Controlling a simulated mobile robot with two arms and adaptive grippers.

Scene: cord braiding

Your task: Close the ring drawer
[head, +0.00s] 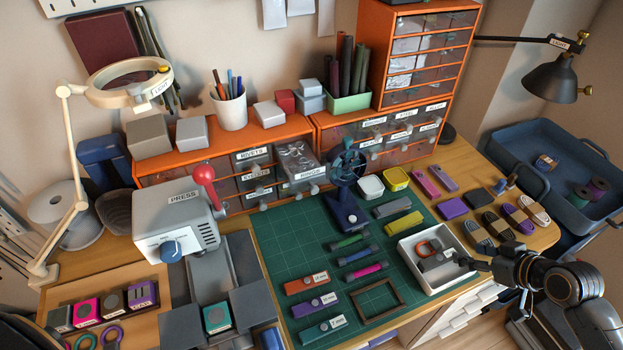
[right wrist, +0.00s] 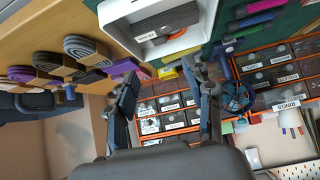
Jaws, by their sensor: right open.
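The ring drawer (head: 298,165), labelled RINGS, sits in the orange cabinet at the back of the bench. It is pulled out beyond the neighbouring drawer fronts, and its inside shows from above. Its label also shows upside down in the right wrist view (right wrist: 288,104), at the right. My right gripper (head: 468,261) is open and empty, by the right edge of the white tray, well to the right and in front of the drawer. Its two spread fingers show in the right wrist view (right wrist: 163,72), with nothing between them. My left gripper is not in view.
A dark blue fan-like device (head: 347,190) stands just right of the ring drawer. The white tray (head: 408,257) holds an orange ring and grey pieces. The grey press (head: 178,222) stands left. The green mat (head: 285,240) has bare room in front of the drawer.

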